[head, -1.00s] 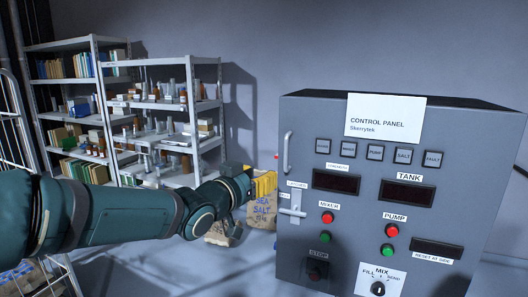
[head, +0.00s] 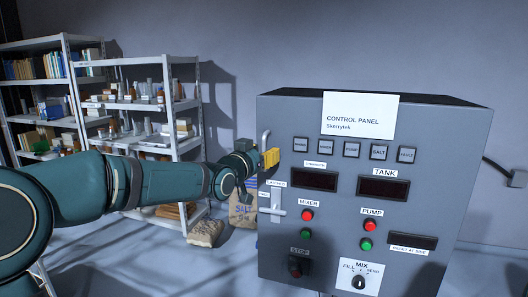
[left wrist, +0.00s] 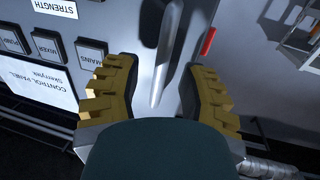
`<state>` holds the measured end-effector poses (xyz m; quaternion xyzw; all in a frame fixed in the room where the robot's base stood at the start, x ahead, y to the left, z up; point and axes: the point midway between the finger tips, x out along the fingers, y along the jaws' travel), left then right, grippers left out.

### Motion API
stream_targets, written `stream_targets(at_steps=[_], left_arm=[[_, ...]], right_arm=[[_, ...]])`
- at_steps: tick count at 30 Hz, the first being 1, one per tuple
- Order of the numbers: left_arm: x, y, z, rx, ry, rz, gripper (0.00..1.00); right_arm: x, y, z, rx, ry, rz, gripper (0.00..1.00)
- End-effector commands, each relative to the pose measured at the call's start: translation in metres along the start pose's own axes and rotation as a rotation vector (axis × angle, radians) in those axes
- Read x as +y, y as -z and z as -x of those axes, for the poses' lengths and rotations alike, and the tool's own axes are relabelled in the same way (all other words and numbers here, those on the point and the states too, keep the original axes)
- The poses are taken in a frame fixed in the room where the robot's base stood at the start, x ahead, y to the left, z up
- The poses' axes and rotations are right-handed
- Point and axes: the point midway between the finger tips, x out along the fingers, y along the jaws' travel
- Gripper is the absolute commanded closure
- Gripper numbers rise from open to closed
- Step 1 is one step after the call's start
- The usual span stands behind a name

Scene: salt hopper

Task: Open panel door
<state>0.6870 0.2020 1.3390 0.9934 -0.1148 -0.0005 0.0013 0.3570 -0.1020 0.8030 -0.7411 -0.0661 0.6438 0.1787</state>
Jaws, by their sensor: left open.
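The grey control panel (head: 335,235) stands on the right of the head view, its door shut as far as I can see. A metal bar handle (head: 265,139) sits upright at the upper left of its front, partly hidden by my gripper. A light lever latch (head: 276,210) is below it. My left gripper (head: 270,158) has yellow fingers and is at the handle's lower part. In the left wrist view my left gripper (left wrist: 160,75) is open, with the handle (left wrist: 166,50) running between its fingers, apparently not clamped. My right gripper is in neither view.
Metal shelves (head: 165,132) with bottles and books stand at the back left. Buttons and a mix knob (head: 359,283) are on the panel front.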

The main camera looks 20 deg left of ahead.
Motion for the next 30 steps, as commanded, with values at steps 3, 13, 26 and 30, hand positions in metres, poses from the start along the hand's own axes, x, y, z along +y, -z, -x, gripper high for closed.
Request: stream_targets(at_steps=[3, 13, 26, 30], left_arm=[[0.0005, -0.0001, -0.0068, 0.000, -0.001, 0.001, 0.59], [0.0004, -0.0001, -0.0083, 0.000, 0.000, 0.000, 0.59], [0.0015, 0.0000, -0.0084, 0.001, 0.000, -0.001, 1.00], [0.0053, -0.0004, -0.0096, 0.001, 0.002, 0.001, 1.00]], right_arm=[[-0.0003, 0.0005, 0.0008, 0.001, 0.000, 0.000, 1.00], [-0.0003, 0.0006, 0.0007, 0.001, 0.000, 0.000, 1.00], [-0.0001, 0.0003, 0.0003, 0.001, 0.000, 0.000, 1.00], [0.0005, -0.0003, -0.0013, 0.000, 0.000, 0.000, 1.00]])
